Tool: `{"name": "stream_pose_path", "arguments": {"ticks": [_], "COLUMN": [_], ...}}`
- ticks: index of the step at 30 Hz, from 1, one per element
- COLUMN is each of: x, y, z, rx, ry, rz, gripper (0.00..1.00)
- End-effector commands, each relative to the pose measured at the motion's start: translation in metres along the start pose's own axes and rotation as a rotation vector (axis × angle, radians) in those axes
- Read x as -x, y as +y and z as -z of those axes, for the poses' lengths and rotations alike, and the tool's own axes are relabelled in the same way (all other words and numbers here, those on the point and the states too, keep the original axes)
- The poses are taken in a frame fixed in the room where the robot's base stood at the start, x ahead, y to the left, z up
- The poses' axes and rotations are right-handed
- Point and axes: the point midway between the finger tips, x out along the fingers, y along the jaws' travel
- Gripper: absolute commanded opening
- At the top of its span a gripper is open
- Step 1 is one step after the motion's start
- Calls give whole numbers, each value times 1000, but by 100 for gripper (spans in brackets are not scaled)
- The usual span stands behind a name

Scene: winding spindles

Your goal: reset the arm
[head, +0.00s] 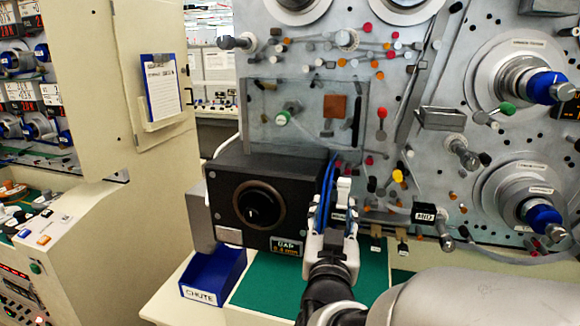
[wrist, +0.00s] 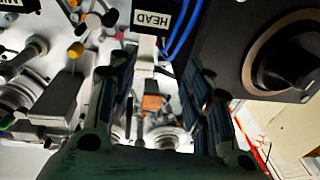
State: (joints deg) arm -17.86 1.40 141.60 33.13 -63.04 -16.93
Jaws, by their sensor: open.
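My gripper (head: 335,212) is in front of the winding machine, just right of the black box with the round knob (head: 262,205). In the wrist view my gripper (wrist: 162,75) has its two dark fingers apart, with nothing seen held between them. A tag marked HEAD (wrist: 152,20) shows beyond the fingertips, and blue cables run beside it. The black box fills the upper right of the wrist view. I cannot tell whether the fingers touch the tag or the cables.
Winding spindles with blue ends (head: 548,87) stick out at the right. A cream cabinet (head: 92,85) with a clipboard (head: 162,87) stands at the left.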

Motion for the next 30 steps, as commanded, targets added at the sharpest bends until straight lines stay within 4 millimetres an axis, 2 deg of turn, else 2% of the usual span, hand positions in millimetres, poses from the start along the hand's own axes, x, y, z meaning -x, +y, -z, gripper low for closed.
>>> {"name": "stream_pose_path", "arguments": {"ticks": [5, 11, 14, 21, 25, 27, 30], "x": [23, 83, 123, 228, 267, 279, 287], "y": [-9, -6, 8, 62, 85, 92, 96], "z": [-13, -40, -54, -80, -85, -86, -88], "rx": [-48, -24, 8, 101, 131, 139, 144], "ry": [-242, -550, -709, -1063, -1184, -1222, -1247], "rz": [148, 264, 285, 231, 182, 165, 152], "gripper": [46, 46, 46, 46, 46, 46, 46]}}
